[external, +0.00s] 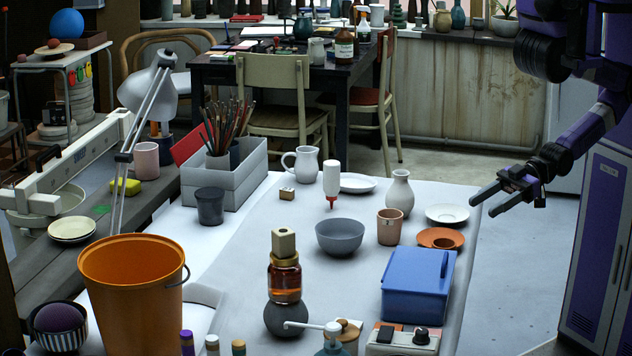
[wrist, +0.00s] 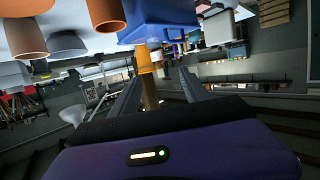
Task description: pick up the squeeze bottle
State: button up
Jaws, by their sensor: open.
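The squeeze bottle (external: 332,180) is white with a red nozzle. In the external view it is on the pale table, nozzle pointing down, just behind the grey bowl (external: 341,238). What holds it up is hard to tell. My gripper (external: 482,206) is at the table's right edge, well to the right of the bottle, with its fingers apart and nothing between them. In the wrist view my gripper (wrist: 159,74) shows two dark, spread fingers. I cannot make out the bottle there.
A white pitcher (external: 302,165), a pale vase (external: 400,194), a tan cup (external: 390,227), a white saucer (external: 447,214) and an orange saucer (external: 425,238) stand around. A blue box (external: 415,288) is at the front right. An amber jar (external: 285,282) stands in front.

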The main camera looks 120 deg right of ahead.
jog(key=o, duration=0.3)
dwell(0.4)
